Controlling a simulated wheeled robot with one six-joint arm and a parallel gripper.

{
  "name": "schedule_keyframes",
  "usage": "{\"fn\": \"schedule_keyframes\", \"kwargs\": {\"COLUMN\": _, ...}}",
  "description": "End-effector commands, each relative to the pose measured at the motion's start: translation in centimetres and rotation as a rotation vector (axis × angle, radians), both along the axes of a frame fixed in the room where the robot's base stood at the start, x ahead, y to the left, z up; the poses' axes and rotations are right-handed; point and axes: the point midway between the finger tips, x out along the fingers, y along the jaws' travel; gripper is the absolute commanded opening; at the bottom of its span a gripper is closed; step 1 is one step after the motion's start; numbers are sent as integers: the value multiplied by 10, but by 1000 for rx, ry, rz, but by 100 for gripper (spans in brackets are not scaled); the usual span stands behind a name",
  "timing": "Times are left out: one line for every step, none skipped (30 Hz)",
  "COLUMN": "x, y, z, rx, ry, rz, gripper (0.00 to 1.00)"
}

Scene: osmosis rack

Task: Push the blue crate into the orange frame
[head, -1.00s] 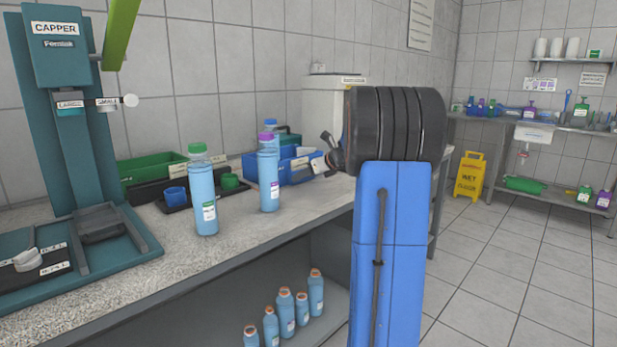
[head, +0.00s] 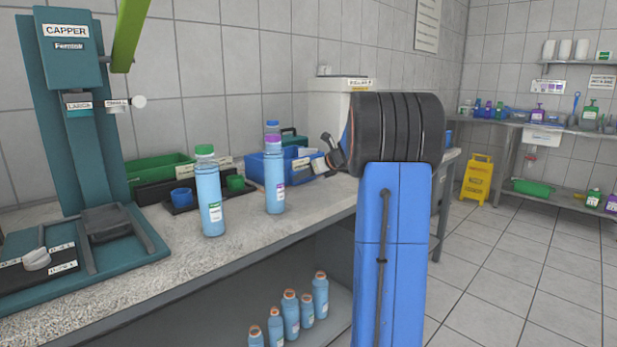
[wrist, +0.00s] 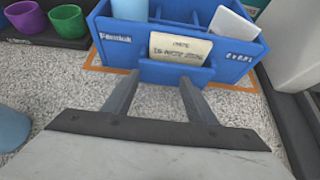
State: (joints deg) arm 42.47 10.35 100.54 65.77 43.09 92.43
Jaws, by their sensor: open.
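The blue crate (wrist: 175,48) stands on the counter at the top of the wrist view, with a paper label on its front and items inside. It also shows in the head view (head: 256,170), partly behind a bottle. Orange lines of the frame (wrist: 243,87) show on the counter beside the crate's lower front in the wrist view. The crate hides much of the frame, so I cannot tell how fully it is inside. My gripper (wrist: 160,96) is open and empty, its fingers just in front of the crate's front wall. I cannot tell whether they touch it.
Green (wrist: 68,21) and purple (wrist: 25,17) cups stand left of the crate. Two tall blue bottles, one green-capped (head: 209,198) and one with a purple band (head: 274,180), stand on the counter. The teal capper (head: 75,110) is at the left.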

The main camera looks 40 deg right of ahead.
Motion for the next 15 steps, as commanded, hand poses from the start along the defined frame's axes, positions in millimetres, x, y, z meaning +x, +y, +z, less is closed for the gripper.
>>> {"fn": "schedule_keyframes", "kwargs": {"x": 3, "y": 1, "z": -1, "rx": 0, "ry": 1, "rz": 1, "gripper": 52}}
{"fn": "schedule_keyframes", "kwargs": {"x": 4, "y": 1, "z": -1, "rx": 0, "ry": 1, "rz": 1, "gripper": 52}}
{"fn": "schedule_keyframes", "kwargs": {"x": 6, "y": 1, "z": -1, "rx": 0, "ry": 1, "rz": 1, "gripper": 52}}
{"fn": "schedule_keyframes", "kwargs": {"x": 8, "y": 1, "z": -1, "rx": 0, "ry": 1, "rz": 1, "gripper": 52}}
{"fn": "schedule_keyframes", "kwargs": {"x": 9, "y": 1, "z": -1, "rx": 0, "ry": 1, "rz": 1, "gripper": 52}}
{"fn": "schedule_keyframes", "kwargs": {"x": 11, "y": 1, "z": -1, "rx": 0, "ry": 1, "rz": 1, "gripper": 52}}
{"fn": "schedule_keyframes", "kwargs": {"x": 12, "y": 1, "z": -1, "rx": 0, "ry": 1, "rz": 1, "gripper": 52}}
{"fn": "schedule_keyframes", "kwargs": {"x": 14, "y": 1, "z": -1, "rx": 0, "ry": 1, "rz": 1, "gripper": 52}}
{"fn": "schedule_keyframes", "kwargs": {"x": 16, "y": 1, "z": 0, "rx": 0, "ry": 1, "rz": 1, "gripper": 52}}
{"fn": "schedule_keyframes", "kwargs": {"x": 17, "y": 2, "z": 0, "rx": 0, "ry": 1, "rz": 1, "gripper": 52}}
{"fn": "schedule_keyframes", "kwargs": {"x": 19, "y": 2, "z": 0, "rx": 0, "ry": 1, "rz": 1, "gripper": 52}}
{"fn": "schedule_keyframes", "kwargs": {"x": 21, "y": 2, "z": 0, "rx": 1, "ry": 1, "rz": 2, "gripper": 52}}
{"fn": "schedule_keyframes", "kwargs": {"x": 22, "y": 2, "z": -1, "rx": 1, "ry": 1, "rz": 2, "gripper": 52}}
{"fn": "schedule_keyframes", "kwargs": {"x": 23, "y": 2, "z": -1, "rx": 1, "ry": 1, "rz": 2, "gripper": 52}}
{"fn": "schedule_keyframes", "kwargs": {"x": 25, "y": 3, "z": -1, "rx": 1, "ry": 1, "rz": 2, "gripper": 52}}
